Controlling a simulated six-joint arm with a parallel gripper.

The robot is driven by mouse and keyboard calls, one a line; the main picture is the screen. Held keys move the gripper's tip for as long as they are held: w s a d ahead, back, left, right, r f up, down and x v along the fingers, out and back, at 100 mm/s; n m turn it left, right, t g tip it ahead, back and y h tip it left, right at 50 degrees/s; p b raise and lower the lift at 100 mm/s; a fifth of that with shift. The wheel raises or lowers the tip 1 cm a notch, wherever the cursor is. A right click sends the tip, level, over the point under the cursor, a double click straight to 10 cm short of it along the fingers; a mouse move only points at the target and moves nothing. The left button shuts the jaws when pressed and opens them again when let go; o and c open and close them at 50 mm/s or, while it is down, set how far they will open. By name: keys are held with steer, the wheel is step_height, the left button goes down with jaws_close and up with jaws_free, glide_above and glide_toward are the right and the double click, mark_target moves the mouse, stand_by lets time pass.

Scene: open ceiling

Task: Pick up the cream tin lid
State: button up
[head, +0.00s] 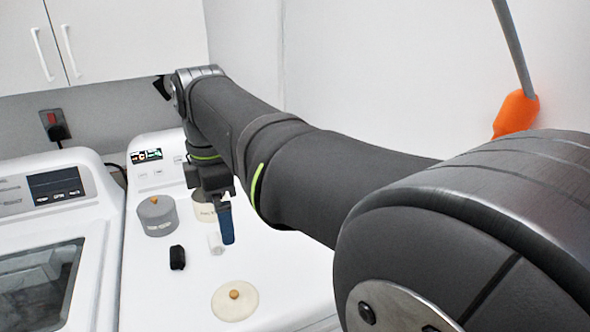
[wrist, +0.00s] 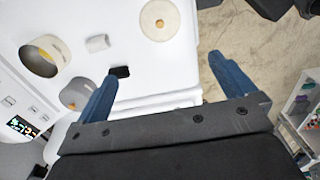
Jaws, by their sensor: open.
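The cream tin lid (head: 235,303) is a flat round disc with a small wooden knob. It lies on the white machine top near the front in the head view. In the wrist view, the lid (wrist: 160,30) shows at the top, beyond the fingertips. My gripper (head: 226,226) hangs above the machine top, behind the lid in the head view, with its blue finger pointing down. In the wrist view my gripper (wrist: 163,70) has its two blue fingers wide apart with nothing between them. It is clear of the lid.
A cream tin (head: 203,210) stands behind my gripper, partly hidden; its open top shows in the wrist view (wrist: 38,64). A grey tin (head: 157,219) with a wooden knob, a black object (head: 177,257) and a small white cylinder (head: 215,243) stand near. The machine top around the lid is clear.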

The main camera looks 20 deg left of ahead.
steer(key=shift+f, duration=0.1)
steer(key=n, duration=0.9)
glide_above(234, 293)
step_height(234, 293, down, 6)
steer(key=f, duration=1.1)
steer(key=shift+s+f, duration=0.1)
steer(key=shift+s, duration=0.1)
steer(key=shift+w+a+f, duration=0.1)
steer(key=shift+f, duration=1.4)
steer(key=shift+w+f, duration=0.1)
steer(key=shift+f, duration=1.4)
steer(key=shift+c, duration=0.2)
steer(key=c, duration=1)
